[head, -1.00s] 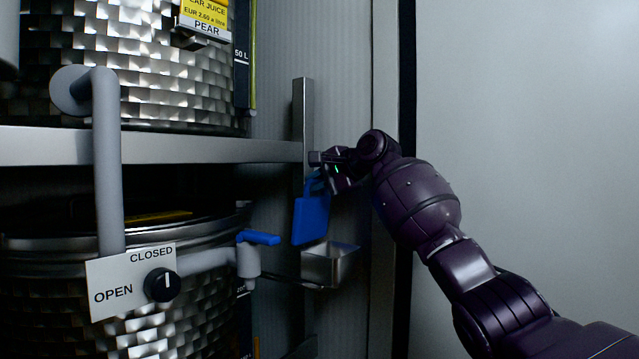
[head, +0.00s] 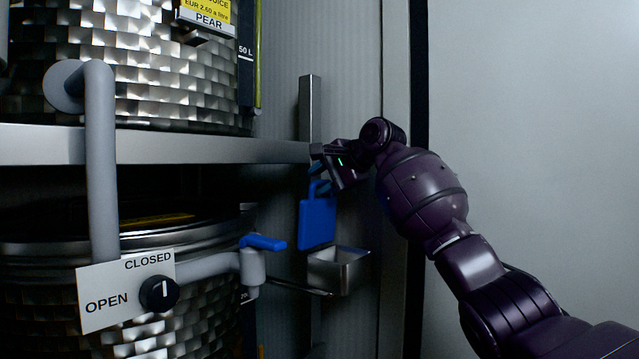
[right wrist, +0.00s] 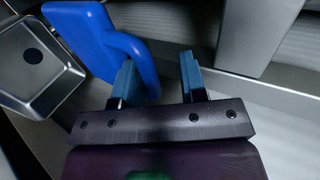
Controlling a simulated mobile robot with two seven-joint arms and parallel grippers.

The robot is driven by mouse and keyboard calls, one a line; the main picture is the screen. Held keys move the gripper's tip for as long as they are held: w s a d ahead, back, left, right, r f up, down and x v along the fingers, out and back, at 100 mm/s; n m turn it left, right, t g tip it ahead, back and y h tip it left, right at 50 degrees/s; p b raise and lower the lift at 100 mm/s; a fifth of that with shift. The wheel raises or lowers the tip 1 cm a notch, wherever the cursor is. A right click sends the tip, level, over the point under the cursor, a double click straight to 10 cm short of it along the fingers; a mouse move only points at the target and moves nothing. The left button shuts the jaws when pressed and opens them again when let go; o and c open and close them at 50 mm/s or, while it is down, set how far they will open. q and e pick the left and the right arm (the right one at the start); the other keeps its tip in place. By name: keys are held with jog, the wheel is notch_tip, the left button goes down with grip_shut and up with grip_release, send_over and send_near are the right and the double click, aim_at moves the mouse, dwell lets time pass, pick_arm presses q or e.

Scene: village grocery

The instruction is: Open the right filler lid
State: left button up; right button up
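A blue flat lid-like piece (head: 317,224) with a loop handle on top stands upright just above a small open metal box (head: 350,270). In the right wrist view the blue piece (right wrist: 85,35) is at upper left, and the box (right wrist: 28,58) shows a dark round spot in its floor. My right gripper (head: 318,176) is at the loop handle. In the right wrist view its two fingers (right wrist: 158,72) are spread; the left one overlaps the loop, and contact is unclear. Whether the blue piece joins the box is hidden. My left gripper is out of view.
Two metal drums stand on the left, one above the shelf bar (head: 150,145). A grey pipe (head: 100,170), a blue tap lever (head: 263,242) and an OPEN/CLOSED dial (head: 158,294) are left of the box. A metal post (head: 309,105) stands behind the gripper.

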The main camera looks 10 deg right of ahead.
jog(key=shift+w+f, duration=0.15)
jog(key=shift+f, duration=0.25)
jog(key=shift+d, duration=0.1)
jog(key=shift+s+d+r, duration=0.25)
jog(key=shift+s+d, duration=0.05)
jog(key=shift+s, duration=0.05)
jog(key=b+v, duration=0.2)
jog(key=v, duration=0.8)
jog(key=shift+r, duration=0.15)
jog(key=shift+a, duration=0.15)
jog(key=shift+c, duration=0.3)
